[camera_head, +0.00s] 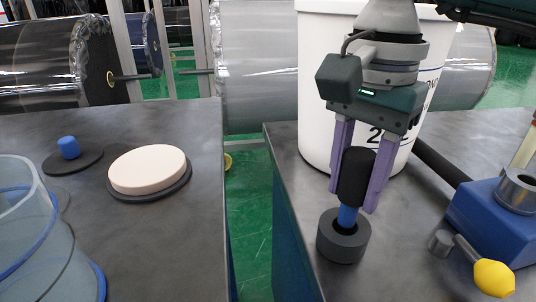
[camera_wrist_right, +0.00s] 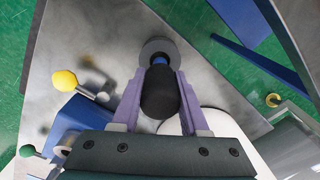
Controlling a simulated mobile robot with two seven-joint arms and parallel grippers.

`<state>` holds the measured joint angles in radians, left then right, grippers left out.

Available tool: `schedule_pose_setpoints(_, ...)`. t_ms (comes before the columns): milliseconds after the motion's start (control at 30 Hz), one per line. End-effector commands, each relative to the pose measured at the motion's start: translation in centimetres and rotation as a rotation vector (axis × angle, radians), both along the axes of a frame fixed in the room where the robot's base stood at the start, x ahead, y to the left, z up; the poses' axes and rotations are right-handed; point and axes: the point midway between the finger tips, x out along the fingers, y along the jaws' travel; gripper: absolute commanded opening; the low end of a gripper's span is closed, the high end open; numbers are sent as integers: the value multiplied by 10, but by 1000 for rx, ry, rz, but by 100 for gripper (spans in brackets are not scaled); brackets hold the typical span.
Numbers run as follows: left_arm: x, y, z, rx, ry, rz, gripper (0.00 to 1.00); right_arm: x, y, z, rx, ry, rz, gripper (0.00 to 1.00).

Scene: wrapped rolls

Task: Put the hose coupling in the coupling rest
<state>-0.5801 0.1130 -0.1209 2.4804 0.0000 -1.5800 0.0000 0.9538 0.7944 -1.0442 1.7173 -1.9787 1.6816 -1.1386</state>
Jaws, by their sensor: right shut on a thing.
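The hose coupling (camera_head: 357,175) is a black cylinder with a blue lower end. My right gripper (camera_head: 352,196), with purple fingers, is shut on its black part and holds it nearly upright, blue end down. The coupling rest (camera_head: 343,248) is a dark grey ring on the right table. The blue end is at the ring's opening; how deep it reaches is hidden. In the right wrist view, the coupling (camera_wrist_right: 160,95) lies between the fingers (camera_wrist_right: 160,100), its blue end over the rest (camera_wrist_right: 150,46). My left gripper is not in view.
A white bucket (camera_head: 315,80) stands behind the gripper. A blue block (camera_head: 490,220) and a yellow-knobbed lever (camera_head: 493,278) are to the right. The left table holds a cream disc (camera_head: 147,168), a blue peg (camera_head: 68,147) and a clear cylinder (camera_head: 30,240). A gap separates the tables.

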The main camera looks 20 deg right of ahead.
Motion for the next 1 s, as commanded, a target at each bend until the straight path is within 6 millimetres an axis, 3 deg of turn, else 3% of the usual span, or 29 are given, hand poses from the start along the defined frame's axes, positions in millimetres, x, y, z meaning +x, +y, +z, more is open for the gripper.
schedule_pose_setpoints(100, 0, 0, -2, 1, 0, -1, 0, -1, 0, -21, -1, 5, -2, 0)
schedule_pose_setpoints(200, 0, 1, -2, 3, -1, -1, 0, -1, 0, -29, 0, 3, -1, 0)
schedule_pose_setpoints(567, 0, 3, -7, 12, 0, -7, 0, 0, 0, -33, 0, 1, -1, 0)
schedule_pose_setpoints(600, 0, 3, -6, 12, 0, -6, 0, 0, 0, -32, 0, 1, -1, 46)
schedule_pose_setpoints(833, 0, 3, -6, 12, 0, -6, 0, 0, 0, -31, -1, 2, -1, 72)
schedule_pose_setpoints(1000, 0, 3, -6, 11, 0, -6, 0, 0, 0, -31, -1, 2, -1, 74)
